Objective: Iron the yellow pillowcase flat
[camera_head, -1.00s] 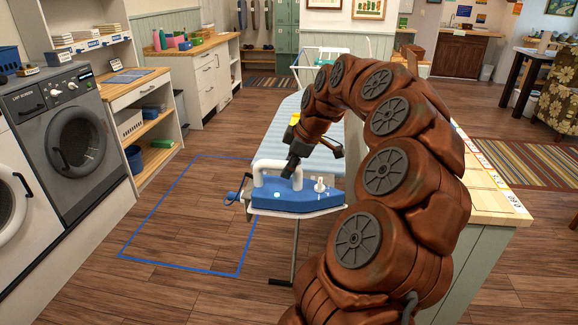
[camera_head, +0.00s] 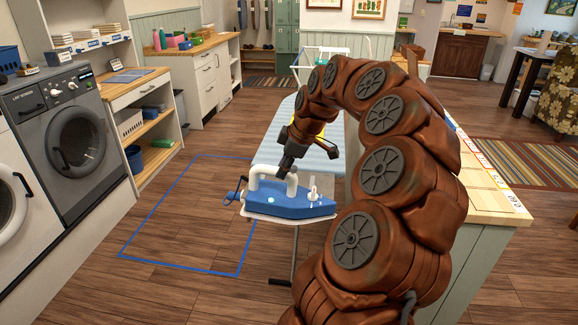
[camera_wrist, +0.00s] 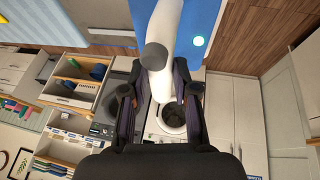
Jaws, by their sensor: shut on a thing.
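The ironing board (camera_head: 282,140) has a pale blue striped cover and stretches away behind my arm. A small yellow patch (camera_head: 319,138), perhaps the pillowcase, shows by my wrist; my arm hides most of it.
A wooden counter (camera_head: 487,190) stands close on the right of my arm. A grey washing machine (camera_head: 75,138) and a shelf unit (camera_head: 150,120) stand on the left. The floor inside the blue outline (camera_head: 180,225) is clear.

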